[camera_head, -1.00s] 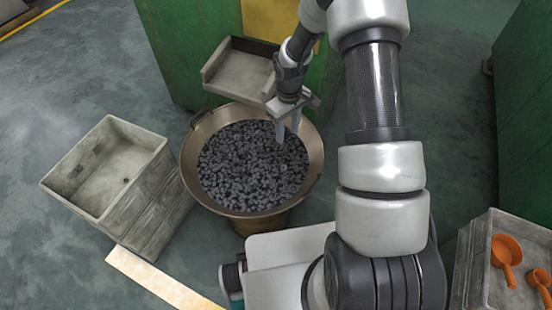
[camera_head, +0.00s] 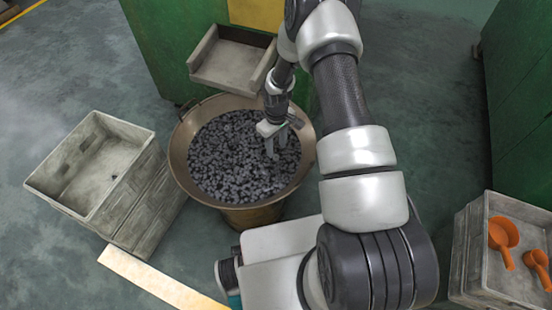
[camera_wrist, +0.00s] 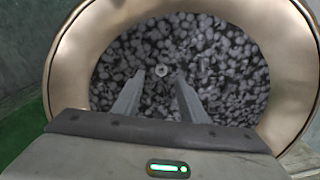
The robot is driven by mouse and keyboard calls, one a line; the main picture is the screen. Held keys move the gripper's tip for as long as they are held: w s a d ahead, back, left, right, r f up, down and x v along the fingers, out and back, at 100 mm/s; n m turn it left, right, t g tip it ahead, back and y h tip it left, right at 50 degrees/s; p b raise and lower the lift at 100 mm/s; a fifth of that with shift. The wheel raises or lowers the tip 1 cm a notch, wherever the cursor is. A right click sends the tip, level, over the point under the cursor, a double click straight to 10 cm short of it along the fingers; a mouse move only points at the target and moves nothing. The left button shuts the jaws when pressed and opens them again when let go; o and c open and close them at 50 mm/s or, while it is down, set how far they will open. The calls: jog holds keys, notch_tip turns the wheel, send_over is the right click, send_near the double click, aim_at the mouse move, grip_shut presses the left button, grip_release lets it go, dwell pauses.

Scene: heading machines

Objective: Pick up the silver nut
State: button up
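A small silver nut (camera_wrist: 161,70) shows in the wrist view on the pile of dark grey nuts (camera_wrist: 225,60), just beyond and between my fingertips. The pile fills a wide bronze-coloured bowl (camera_head: 178,160), which also shows in the wrist view (camera_wrist: 70,60). My gripper (camera_head: 275,152) points down over the right part of the bowl. In the wrist view its two fingers (camera_wrist: 157,85) are apart with nothing held between them. I cannot pick out the silver nut in the head view, and the height of the fingertips above the pile is hard to tell.
A green machine with a grey chute (camera_head: 230,66) stands behind the bowl. A stack of grey crates (camera_head: 150,190) is on the left. A grey crate with orange scoops (camera_head: 503,232) is at the lower right. A pale plank (camera_head: 150,275) lies in front.

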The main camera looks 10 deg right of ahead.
aim_at(275, 156)
jog(key=f, duration=0.3)
jog(key=f+b, duration=0.1)
jog(key=shift+w+a+f, duration=0.1)
jog(key=shift+a+f, duration=0.15)
jog(key=shift+f, duration=0.1)
grip_shut()
